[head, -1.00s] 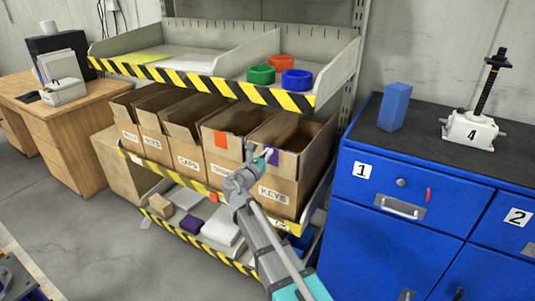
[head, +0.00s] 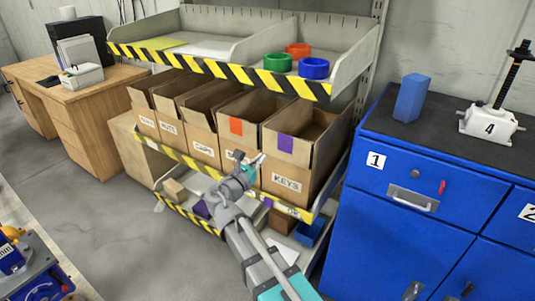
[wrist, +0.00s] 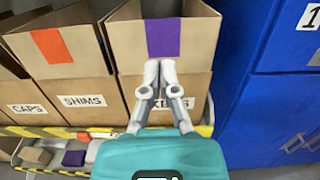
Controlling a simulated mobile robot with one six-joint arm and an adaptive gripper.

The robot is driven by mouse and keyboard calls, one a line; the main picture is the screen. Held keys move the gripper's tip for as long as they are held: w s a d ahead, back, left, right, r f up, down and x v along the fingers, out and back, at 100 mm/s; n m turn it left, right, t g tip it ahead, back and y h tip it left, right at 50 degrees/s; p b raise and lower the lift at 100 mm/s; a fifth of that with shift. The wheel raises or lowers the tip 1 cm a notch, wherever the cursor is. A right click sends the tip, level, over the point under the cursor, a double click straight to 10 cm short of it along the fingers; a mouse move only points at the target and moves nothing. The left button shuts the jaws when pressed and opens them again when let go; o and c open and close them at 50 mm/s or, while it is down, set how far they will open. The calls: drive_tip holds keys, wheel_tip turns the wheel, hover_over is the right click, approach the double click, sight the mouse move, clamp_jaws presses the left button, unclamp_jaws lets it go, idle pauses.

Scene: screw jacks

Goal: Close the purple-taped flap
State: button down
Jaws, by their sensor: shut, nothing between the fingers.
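The purple-taped flap (head: 286,143) is on the front of the open cardboard box labelled KEYS (head: 286,183), at the right end of the box row. It rises from the box's front edge, and its exact tilt is hard to tell. The box mouth behind it is open. In the wrist view the purple tape (wrist: 163,38) is straight ahead. My gripper (head: 258,160) is shut and empty, in front of the box at the flap's lower left in the head view. In the wrist view its fingertips (wrist: 160,65) overlap the tape's lower end; contact cannot be told.
An orange-taped box (head: 236,126) and several other open boxes stand to the left. A shelf with a striped lip (head: 215,68) hangs above, holding coloured rings (head: 314,68). A blue cabinet (head: 400,235) stands close on the right. The floor (head: 110,235) at left is clear.

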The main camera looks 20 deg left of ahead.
drive_tip(key=shift+s+a, duration=0.2)
drive_tip(key=shift+s, duration=0.35)
drive_tip(key=w+d+f+m+g+h, duration=0.1)
drive_tip(key=d+f+m+g, duration=0.3)
drive_tip(key=d, duration=0.4)
drive_tip(key=d+f+m+g+h, duration=0.1)
drive_tip(key=d+f+m+g, duration=0.25)
drive_tip(key=d+m, duration=0.35)
drive_tip(key=w+d+f+m+g, duration=0.1)
drive_tip(key=d+f+m+g, duration=0.25)
drive_tip(key=d, duration=0.65)
drive_tip(key=s+d+f+m+g+y, duration=0.45)
drive_tip(key=s+d+m, duration=0.2)
drive_tip(key=m, duration=0.25)
drive_tip(key=s+d+f+m+g+y, duration=0.3)
drive_tip(key=s+d+f+m, duration=0.2)
drive_tip(key=d+m, duration=0.3)
wheel_tip(320, 180, up, 18)
drive_tip(key=m+p, duration=0.1)
drive_tip(key=p, duration=1.7)
drive_tip(key=shift+a+r, duration=0.2)
drive_tip(key=shift+a, duration=0.2)
drive_tip(key=shift+d, duration=0.1)
